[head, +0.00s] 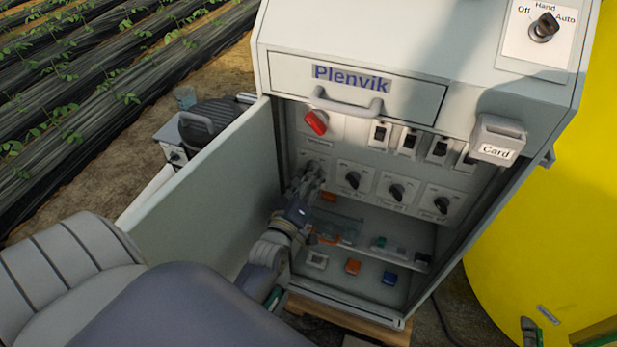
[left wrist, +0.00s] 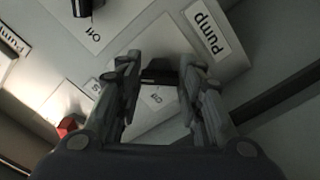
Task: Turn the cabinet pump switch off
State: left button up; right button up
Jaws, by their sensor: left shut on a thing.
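The cabinet (head: 355,62) stands open, with a row of black rotary switches on its inner panel. The pump switch (left wrist: 160,72) shows in the left wrist view as a black knob on a white plate, beside a "Pump" label (left wrist: 207,28). An "Off" mark (left wrist: 156,97) is partly visible between my fingers. My left gripper (head: 312,176) is at the leftmost switch of the row and hides most of it in the head view. In the left wrist view the left gripper (left wrist: 160,80) has its fingers on either side of the knob, shut on it. The knob's exact angle is hard to tell.
The open cabinet door (head: 215,185) stands left of my left arm. A red rotary switch (head: 316,122) and several rocker switches (head: 408,141) sit above the row. Small coloured items lie on the shelves below. A card holder (head: 499,139) and a yellow tank (head: 540,230) are at right.

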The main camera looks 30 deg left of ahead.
pick_arm(q)
jog(key=n, duration=1.7)
jog(key=shift+r, duration=0.3)
jog(key=shift+n, duration=0.5)
jog(key=o, duration=1.1)
jog(key=shift+c, duration=0.2)
jog(key=v, duration=1.2)
